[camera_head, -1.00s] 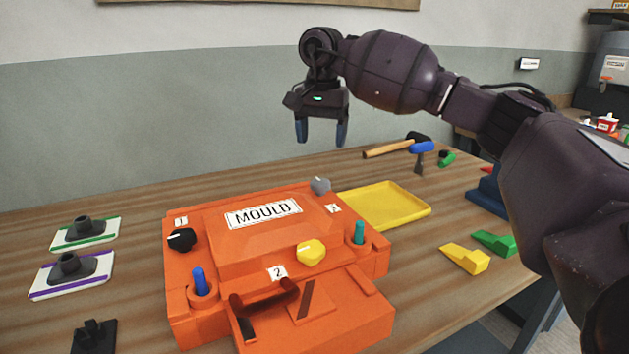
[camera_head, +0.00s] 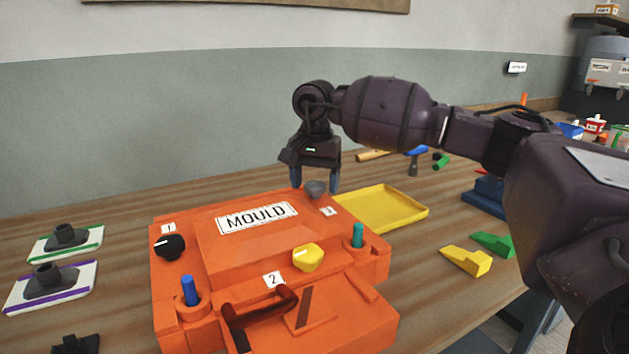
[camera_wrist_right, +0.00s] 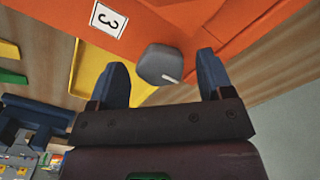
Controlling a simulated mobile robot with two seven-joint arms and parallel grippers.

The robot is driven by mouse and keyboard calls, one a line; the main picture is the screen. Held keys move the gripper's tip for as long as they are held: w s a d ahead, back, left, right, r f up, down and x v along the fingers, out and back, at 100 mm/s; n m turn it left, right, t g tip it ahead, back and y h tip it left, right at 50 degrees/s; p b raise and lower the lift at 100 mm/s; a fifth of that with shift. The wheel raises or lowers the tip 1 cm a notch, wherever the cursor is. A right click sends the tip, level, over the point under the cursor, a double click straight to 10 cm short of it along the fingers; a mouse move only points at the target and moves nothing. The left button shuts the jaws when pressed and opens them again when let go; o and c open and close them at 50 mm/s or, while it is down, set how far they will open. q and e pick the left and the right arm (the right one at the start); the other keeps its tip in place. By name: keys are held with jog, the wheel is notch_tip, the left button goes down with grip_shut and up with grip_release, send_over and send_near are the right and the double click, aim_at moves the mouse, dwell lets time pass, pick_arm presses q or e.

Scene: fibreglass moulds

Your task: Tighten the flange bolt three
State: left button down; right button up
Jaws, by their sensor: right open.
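The orange mould (camera_head: 225,253) stands on the wooden table. Flange bolt three is a grey knob (camera_head: 315,189) at the mould's back right corner, beside the label "3" (camera_head: 328,211). In the right wrist view the grey knob (camera_wrist_right: 160,66) has a white line on its face. My right gripper (camera_head: 315,187) points down with its fingers open, one on each side of the knob. In the right wrist view my right gripper (camera_wrist_right: 164,78) shows gaps between the fingers and the knob. A black knob (camera_head: 170,246) and a yellow knob (camera_head: 308,257) sit at labels "1" and "2". My left gripper is out of view.
A yellow tray (camera_head: 400,208) lies right of the mould. Yellow (camera_head: 467,261) and green (camera_head: 493,243) wedges lie further right. A hammer (camera_head: 372,155) lies behind. Two plates with dark fittings, green-edged (camera_head: 65,240) and purple-edged (camera_head: 50,284), lie at left.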

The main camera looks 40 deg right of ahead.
jog(key=c, duration=0.9)
jog(key=shift+r+m, duration=0.15)
jog(key=shift+m, duration=0.15)
